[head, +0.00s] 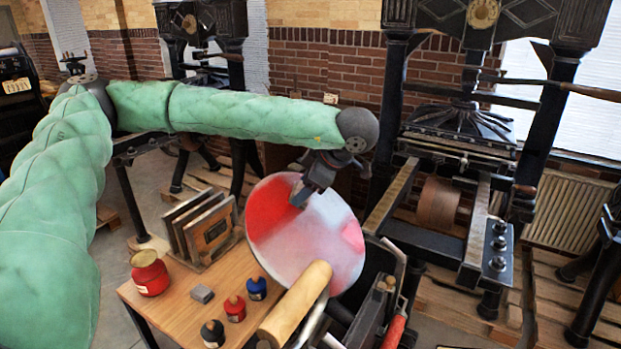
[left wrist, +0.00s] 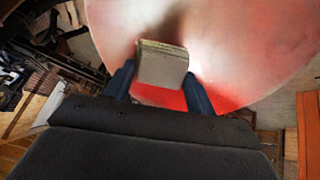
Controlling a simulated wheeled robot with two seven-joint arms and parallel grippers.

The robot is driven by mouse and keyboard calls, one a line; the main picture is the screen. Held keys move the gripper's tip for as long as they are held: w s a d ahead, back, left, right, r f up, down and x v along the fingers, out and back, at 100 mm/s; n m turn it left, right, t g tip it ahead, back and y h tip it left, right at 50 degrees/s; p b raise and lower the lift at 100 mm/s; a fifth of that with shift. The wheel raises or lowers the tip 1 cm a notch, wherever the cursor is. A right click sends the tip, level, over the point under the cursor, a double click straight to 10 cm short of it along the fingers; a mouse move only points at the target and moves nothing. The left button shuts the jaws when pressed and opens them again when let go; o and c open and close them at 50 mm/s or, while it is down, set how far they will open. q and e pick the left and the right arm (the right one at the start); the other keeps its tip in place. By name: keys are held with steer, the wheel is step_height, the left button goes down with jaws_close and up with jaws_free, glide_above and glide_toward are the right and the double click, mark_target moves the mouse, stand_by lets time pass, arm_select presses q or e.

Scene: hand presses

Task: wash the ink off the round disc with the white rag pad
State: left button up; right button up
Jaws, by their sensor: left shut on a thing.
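The round disc (head: 305,245) stands tilted at the table's right end. Strong red ink covers its upper left part, a paler red patch is at its right edge, and the middle is whitish pink. My left gripper (head: 303,194) is over the upper part of the disc, shut on the rag pad. The pad shows as a greyish-beige block (left wrist: 162,64) between the fingers in the left wrist view, in front of the disc (left wrist: 235,45). I cannot tell whether the pad touches the disc. My right gripper is not in view.
A wooden table (head: 180,318) holds a red can (head: 149,274), a small grey block (head: 202,294), several ink bottles (head: 234,309) and a rack of plates (head: 205,232). A wooden roller (head: 297,303) lies before the disc's lower edge. A black press (head: 465,150) stands at right.

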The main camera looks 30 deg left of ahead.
arm_select(q)
steer(key=shift+s+d, duration=0.1)
steer(key=shift+s, duration=0.55)
steer(key=s+p, duration=0.1)
steer(key=s, duration=0.3)
steer(key=shift+s+a+f+p, duration=0.15)
steer(key=shift+s+p, duration=0.4)
steer(key=shift+s, duration=1.15)
steer(key=shift+s+a+p, duration=0.1)
steer(key=shift+s+p, duration=0.4)
steer(key=shift+s, duration=1.2)
steer(key=shift+w+d+b, duration=0.15)
steer(key=shift+w+b, duration=0.2)
steer(key=shift+w, duration=2.35)
steer(key=shift+w+d+b, duration=0.15)
steer(key=shift+w+b, duration=0.9)
steer(key=shift+w, duration=4.45)
